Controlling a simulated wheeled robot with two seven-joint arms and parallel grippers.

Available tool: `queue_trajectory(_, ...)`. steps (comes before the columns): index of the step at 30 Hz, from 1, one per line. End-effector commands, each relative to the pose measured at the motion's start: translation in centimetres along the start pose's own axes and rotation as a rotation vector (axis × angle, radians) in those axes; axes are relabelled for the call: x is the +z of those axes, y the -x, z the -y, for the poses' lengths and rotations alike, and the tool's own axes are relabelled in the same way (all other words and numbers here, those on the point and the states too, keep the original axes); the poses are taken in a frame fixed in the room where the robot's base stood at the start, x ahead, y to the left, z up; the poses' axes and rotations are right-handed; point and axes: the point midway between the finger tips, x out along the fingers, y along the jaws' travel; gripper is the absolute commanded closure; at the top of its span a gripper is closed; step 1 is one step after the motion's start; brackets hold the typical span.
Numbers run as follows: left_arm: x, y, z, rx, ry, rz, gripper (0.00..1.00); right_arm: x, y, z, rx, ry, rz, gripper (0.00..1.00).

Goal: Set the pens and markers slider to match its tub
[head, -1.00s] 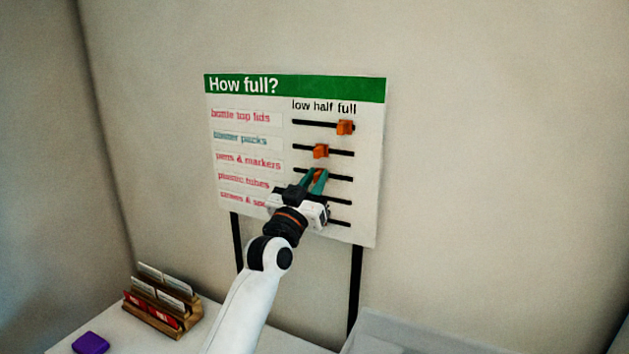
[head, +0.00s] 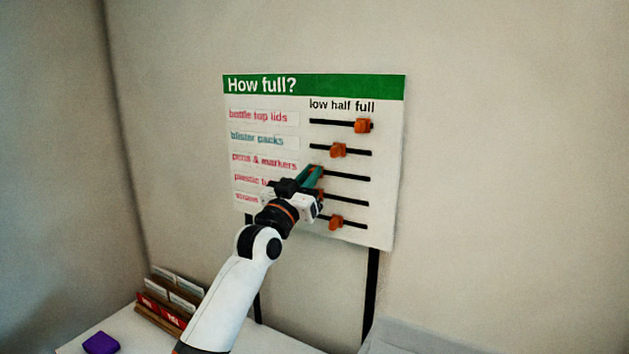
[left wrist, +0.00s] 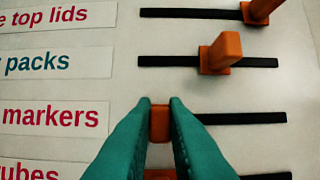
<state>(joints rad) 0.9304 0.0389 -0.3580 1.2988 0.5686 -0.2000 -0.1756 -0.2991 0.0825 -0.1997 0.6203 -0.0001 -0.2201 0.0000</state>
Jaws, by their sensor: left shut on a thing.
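The track's left end is hidden by the fingers. No tub of pens and markers can be made out. My right gripper is not in view.
The bottle top lids knob (head: 362,126) is near full, the blister packs knob (head: 338,150) near half. Another knob (left wrist: 160,174) shows partly just below my fingers. A card rack (head: 165,305) and purple object (head: 101,343) stand lower left.

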Motion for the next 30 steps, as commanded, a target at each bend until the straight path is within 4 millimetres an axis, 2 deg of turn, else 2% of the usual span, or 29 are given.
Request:
queue_trajectory(1,0.1,0.0,-0.2,0.003,-0.002,0.001,1.00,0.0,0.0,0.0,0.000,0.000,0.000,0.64)
queue_trajectory(2,0.1,0.0,-0.2,0.003,-0.002,0.001,0.83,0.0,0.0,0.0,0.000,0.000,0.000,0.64)
queue_trajectory(5,0.1,0.0,-0.2,0.003,-0.002,0.001,0.66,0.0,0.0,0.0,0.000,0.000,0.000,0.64)
queue_trajectory(13,0.1,0.0,-0.1,0.001,-0.001,0.001,0.65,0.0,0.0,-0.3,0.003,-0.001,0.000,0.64)
queue_trajectory(17,0.0,0.7,-0.1,0.001,0.000,0.002,0.65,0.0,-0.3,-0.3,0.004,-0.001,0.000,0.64)
queue_trajectory(20,-0.2,1.9,-0.1,0.001,0.000,0.002,0.65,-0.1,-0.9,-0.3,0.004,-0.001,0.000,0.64)
queue_trajectory(30,-0.3,8.8,-0.2,0.003,-0.003,0.001,0.65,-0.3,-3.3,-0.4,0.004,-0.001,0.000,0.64)
